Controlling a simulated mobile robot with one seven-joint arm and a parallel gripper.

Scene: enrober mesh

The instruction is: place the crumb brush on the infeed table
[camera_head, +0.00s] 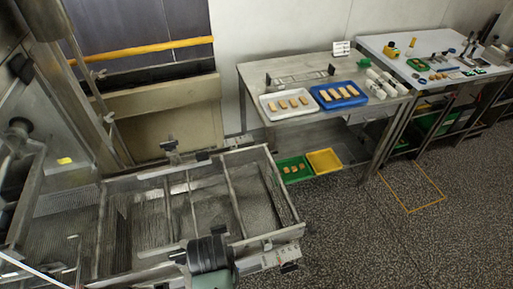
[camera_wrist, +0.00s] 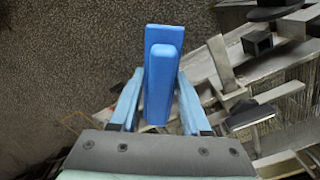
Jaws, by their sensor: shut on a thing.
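The crumb brush (camera_wrist: 164,88), a blue block with a flatter blue plate behind it, is in the wrist view. My gripper (camera_wrist: 158,100) is shut on it, with one pale blue finger on each side. Its bristles cannot be made out. In the head view the brush and fingers are hidden; only a dark part of my arm shows at the bottom. A steel table (camera_head: 258,78), which I take to be the infeed table, stands at upper middle, well away from my arm. It carries a white tray (camera_head: 268,112) and a blue tray (camera_head: 322,104) of bars.
The mesh conveyor frame (camera_head: 232,200) lies beside my arm; machine metalwork also fills the right of the wrist view. White cylinders (camera_head: 382,85) crowd the steel table's right side. Green (camera_head: 284,178) and yellow (camera_head: 324,161) trays sit below. Speckled floor is open at right.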

